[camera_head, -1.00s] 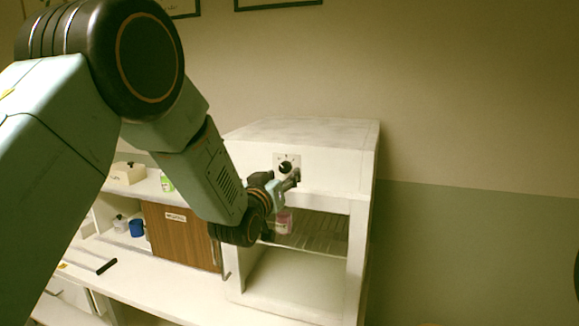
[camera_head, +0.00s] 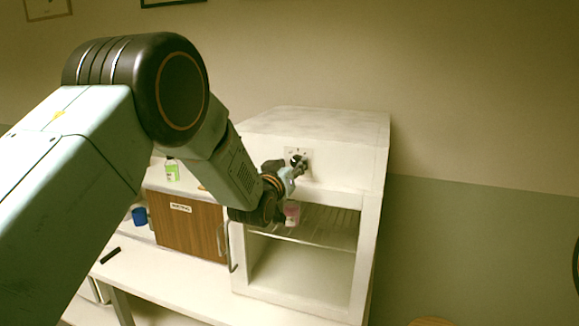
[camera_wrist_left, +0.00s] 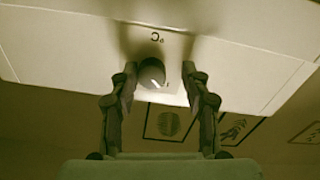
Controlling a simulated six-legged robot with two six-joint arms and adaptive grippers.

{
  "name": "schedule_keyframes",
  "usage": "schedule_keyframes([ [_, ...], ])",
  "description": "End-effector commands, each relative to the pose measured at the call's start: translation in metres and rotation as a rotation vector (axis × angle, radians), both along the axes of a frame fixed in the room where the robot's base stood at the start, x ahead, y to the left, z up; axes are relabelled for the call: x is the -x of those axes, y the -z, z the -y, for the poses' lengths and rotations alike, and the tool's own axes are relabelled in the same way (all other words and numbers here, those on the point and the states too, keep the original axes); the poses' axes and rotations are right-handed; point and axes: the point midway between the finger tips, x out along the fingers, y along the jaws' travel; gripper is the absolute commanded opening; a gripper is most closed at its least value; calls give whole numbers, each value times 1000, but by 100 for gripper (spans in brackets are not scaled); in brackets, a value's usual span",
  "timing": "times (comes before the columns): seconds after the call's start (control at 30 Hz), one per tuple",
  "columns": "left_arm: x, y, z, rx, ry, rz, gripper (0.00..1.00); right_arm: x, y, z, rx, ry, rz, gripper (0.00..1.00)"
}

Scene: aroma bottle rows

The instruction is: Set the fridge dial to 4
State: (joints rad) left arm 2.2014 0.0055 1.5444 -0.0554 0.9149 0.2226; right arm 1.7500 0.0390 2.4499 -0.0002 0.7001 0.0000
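The white fridge (camera_head: 378,165) stands on the counter with its lower compartment open to view. Its dark round dial (camera_wrist_left: 151,76) is on the upper front panel, with a white pointer line; a "°C" mark appears upside down beside it in the left wrist view. In the head view the dial plate (camera_head: 291,152) is partly covered by my left gripper (camera_head: 300,165). In the left wrist view my left gripper (camera_wrist_left: 158,75) has its fingers apart, one on each side of the dial, with gaps showing. The dial numbers are too small to read. My right gripper is not in view.
A pink-labelled bottle (camera_head: 292,215) stands on the fridge's wire shelf (camera_head: 325,228), just below my left wrist. A wooden cabinet door (camera_head: 185,228), a blue cup (camera_head: 139,216) and a green-labelled bottle (camera_head: 172,171) are to the left. Right of the fridge is open floor space and wall.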

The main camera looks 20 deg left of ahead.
Motion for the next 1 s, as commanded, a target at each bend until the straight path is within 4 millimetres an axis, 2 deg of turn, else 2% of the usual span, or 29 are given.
schedule_keyframes([
  [0.07,0,0,-2,5,-6,-1,34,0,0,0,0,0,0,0],
  [0.47,0,-1,-1,2,-2,1,0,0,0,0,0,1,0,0],
  [0.77,0,0,-2,-31,-5,3,0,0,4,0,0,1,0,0],
  [1.0,0,1,-2,-171,-6,11,0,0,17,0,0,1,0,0],
])
